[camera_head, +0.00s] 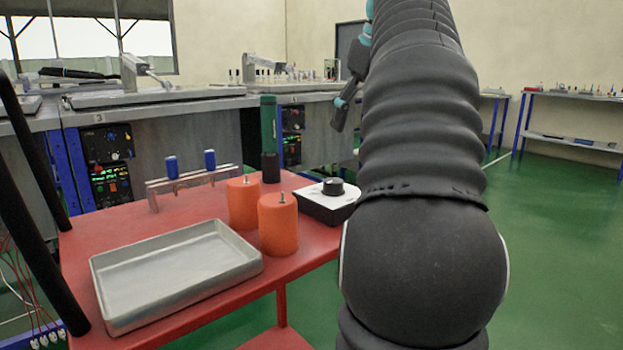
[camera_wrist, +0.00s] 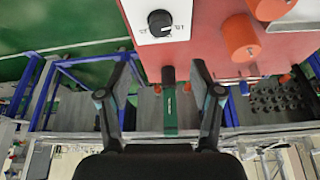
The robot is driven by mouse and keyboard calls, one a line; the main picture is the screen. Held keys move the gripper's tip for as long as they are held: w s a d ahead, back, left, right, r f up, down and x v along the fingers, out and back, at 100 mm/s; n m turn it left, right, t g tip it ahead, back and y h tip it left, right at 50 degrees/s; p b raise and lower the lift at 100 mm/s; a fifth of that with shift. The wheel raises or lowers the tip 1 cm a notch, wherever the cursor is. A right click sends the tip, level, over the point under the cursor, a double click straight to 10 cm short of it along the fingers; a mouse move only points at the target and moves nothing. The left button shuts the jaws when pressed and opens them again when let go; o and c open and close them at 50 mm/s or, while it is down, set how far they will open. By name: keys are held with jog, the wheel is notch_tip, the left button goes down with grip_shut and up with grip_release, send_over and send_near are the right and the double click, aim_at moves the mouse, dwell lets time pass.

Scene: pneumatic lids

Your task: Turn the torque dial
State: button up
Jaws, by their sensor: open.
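The torque dial (camera_head: 333,187) is a black round knob on a small white-topped box (camera_head: 318,201) with dark sides, at the right edge of the red table. In the wrist view the dial (camera_wrist: 160,22) shows at the top with printed marks around it. My gripper (camera_wrist: 163,68) is open and empty, its two dark fingers spread apart. The dial lies beyond the fingertips in the wrist view, apart from them. In the head view my arm hides much of the gripper.
Two orange cylinders (camera_head: 278,223) stand close left of the dial box. A green and black upright cylinder (camera_head: 269,140) stands behind it. A metal tray (camera_head: 175,272) and a rack with blue handles (camera_head: 190,178) are further left. Green floor is open to the right.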

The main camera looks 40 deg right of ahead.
aim_at(333, 180)
jog(key=b+x, duration=0.5)
jog(key=x, duration=0.8)
jog(key=shift+w+f, duration=0.2)
jog(key=shift+f, duration=0.05)
jog(key=c, duration=1.1)
